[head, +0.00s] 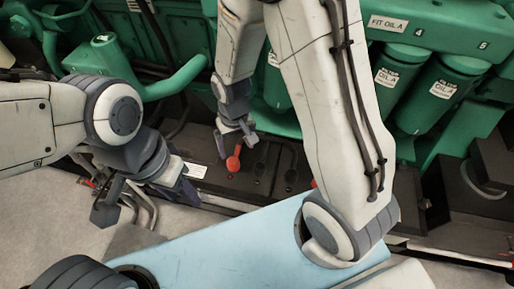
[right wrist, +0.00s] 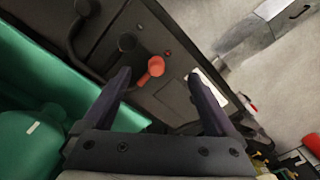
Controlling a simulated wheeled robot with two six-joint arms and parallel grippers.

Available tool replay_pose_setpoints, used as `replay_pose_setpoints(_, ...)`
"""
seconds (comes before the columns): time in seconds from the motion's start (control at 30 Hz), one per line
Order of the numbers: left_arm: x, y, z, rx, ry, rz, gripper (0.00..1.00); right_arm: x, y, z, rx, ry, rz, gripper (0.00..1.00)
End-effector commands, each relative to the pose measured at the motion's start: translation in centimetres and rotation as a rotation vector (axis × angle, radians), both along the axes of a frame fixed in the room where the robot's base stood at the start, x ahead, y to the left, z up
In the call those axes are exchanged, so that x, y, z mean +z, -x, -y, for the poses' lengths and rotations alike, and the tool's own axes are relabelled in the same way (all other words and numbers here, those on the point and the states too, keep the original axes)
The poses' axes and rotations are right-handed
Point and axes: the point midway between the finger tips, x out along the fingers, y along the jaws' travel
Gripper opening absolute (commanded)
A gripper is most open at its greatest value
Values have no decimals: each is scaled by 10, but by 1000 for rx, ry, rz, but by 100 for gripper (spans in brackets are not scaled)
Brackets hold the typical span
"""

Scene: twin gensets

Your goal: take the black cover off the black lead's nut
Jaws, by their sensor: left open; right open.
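Another black cap with a black lead (right wrist: 84,8) is at the top edge; I cannot tell which belongs to the task's black lead. My right gripper (head: 238,138) is open above the red cover, its fingers (right wrist: 162,88) on either side of it in the wrist view, apparently not touching. My left gripper (head: 148,200) is open and empty at the left.
Green engine parts and oil filters (head: 438,88) stand behind the battery (head: 214,176). A white label (head: 195,170) lies on its left end. My right forearm hides part of the right side. Cables (head: 142,208) run near my left gripper. Grey floor (head: 60,220) is open at left.

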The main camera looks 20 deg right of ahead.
Motion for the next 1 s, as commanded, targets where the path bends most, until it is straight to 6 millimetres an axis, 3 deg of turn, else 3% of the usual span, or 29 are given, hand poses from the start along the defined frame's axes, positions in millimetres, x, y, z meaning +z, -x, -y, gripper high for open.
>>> replay_pose_setpoints(0.03, 21, 0, 0, 0, 0, 0, 50, -7, -7, 16, -61, 8, -17, 92)
replay_pose_setpoints(0.1, 32, 0, 0, 1, 0, 0, 50, -26, -16, 34, -130, 12, -19, 92)
replay_pose_setpoints(0.37, 52, 0, 0, 1, 0, 0, 50, -74, -21, 74, -278, 17, -22, 92)
replay_pose_setpoints(0.7, 18, 0, 0, 0, 0, 0, 50, -128, -21, 78, -295, 16, -20, 92)
replay_pose_setpoints(1.0, 8, 0, 0, -1, 0, 0, 50, -138, -20, 77, -292, 16, -20, 92)
